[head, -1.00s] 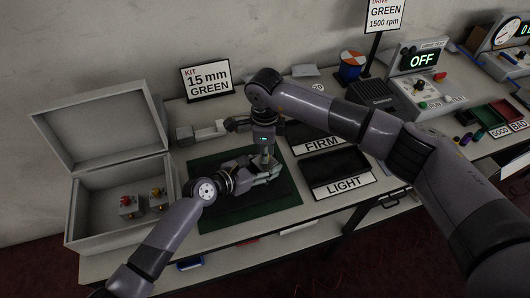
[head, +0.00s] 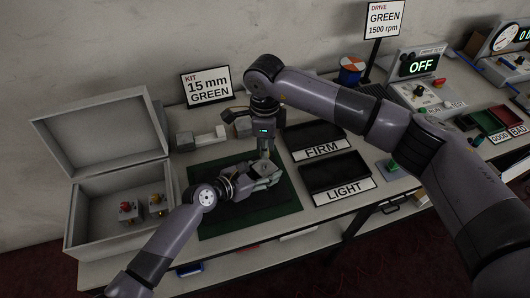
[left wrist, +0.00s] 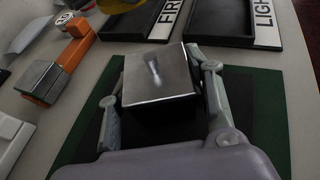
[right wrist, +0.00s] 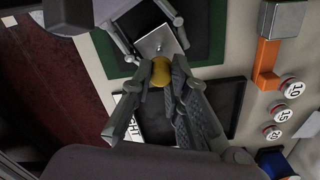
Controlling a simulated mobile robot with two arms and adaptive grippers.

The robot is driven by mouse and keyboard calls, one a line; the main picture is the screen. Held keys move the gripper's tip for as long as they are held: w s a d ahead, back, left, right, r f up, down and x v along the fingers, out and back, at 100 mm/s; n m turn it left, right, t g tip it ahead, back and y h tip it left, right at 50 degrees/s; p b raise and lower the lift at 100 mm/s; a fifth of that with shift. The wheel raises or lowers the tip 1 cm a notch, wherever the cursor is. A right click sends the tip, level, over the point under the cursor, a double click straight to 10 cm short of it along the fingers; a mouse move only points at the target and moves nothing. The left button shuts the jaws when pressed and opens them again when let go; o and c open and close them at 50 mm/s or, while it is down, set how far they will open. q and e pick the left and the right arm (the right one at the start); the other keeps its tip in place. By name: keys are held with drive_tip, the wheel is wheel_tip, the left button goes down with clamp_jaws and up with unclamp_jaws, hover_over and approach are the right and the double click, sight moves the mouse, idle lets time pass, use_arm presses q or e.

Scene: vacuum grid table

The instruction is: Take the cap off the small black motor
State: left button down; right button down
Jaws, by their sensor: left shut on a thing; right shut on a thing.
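The small black motor (left wrist: 155,80) has a bright metal top plate and a short shaft. My left gripper (head: 267,174) is shut on its sides over the green mat (head: 222,216). My right gripper (head: 264,153) points down just above it. In the right wrist view its fingers are shut on a round yellow cap (right wrist: 161,72). The bare top plate and shaft show beyond the cap. The left wrist view has a yellow edge of the cap (left wrist: 112,4) at the top, apart from the plate.
Black trays marked FIRM (head: 296,143) and LIGHT (head: 352,165) lie right of the mat. An open grey case (head: 93,190) with capped items stands left. An orange fixture with a metal block (left wrist: 70,56) and numbered buttons (right wrist: 281,114) are nearby. The mat's front is clear.

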use_arm(q)
drive_tip(key=c, duration=0.7)
unclamp_jaws()
